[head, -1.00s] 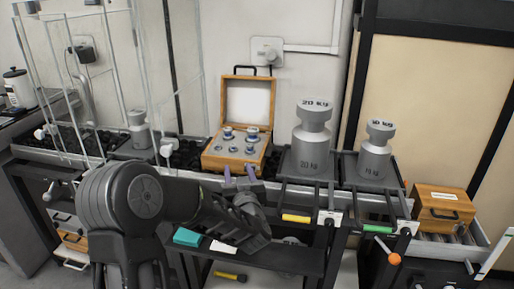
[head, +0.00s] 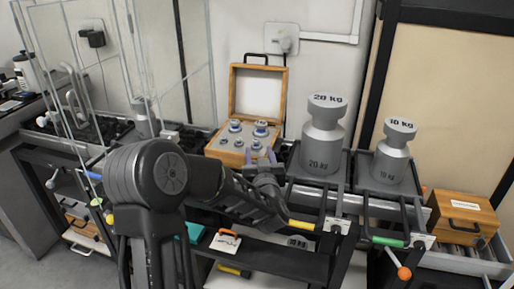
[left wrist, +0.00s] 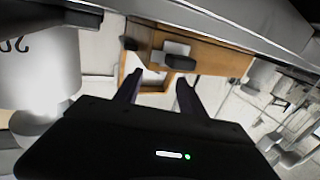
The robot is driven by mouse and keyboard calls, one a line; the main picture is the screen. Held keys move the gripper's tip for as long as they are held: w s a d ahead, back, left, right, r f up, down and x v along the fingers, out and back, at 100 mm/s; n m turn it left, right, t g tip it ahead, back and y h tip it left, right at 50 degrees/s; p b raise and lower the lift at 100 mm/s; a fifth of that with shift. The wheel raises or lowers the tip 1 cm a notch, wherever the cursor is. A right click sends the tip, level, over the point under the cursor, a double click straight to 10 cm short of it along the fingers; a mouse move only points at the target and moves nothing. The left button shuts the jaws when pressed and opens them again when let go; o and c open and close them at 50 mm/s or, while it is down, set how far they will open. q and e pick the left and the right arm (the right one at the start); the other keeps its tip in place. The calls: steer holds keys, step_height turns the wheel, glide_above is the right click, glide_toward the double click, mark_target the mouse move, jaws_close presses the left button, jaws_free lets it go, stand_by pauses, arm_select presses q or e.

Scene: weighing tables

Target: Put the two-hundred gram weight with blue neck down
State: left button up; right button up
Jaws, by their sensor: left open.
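An open wooden case (head: 228,157) holds several small metal weights with blue necks, all standing upright in it. A larger blue-necked weight (head: 261,129) stands at its back right. I cannot read which one is the two-hundred gram weight. My left gripper (head: 263,154) is at the front right corner of the case, open, with nothing visible between its fingers. In the left wrist view the open fingers (left wrist: 155,92) point towards the wooden case (left wrist: 205,52), which appears upside down; no small weight can be made out there.
A 20 kg weight (head: 322,137) and a 10 kg weight (head: 392,153) stand on trays right of the case. A closed wooden box (head: 463,215) is at the far right. Clear glass panels rise at the left. Yellow (head: 301,225) and green (head: 387,241) handles line the table front.

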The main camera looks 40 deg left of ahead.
mark_target(257, 143)
arm_select(q)
steer(key=shift+x, duration=0.9)
steer(key=shift+w+a, duration=0.1)
steer(key=x, duration=0.5)
steer(key=shift+c, duration=0.5)
jaws_close()
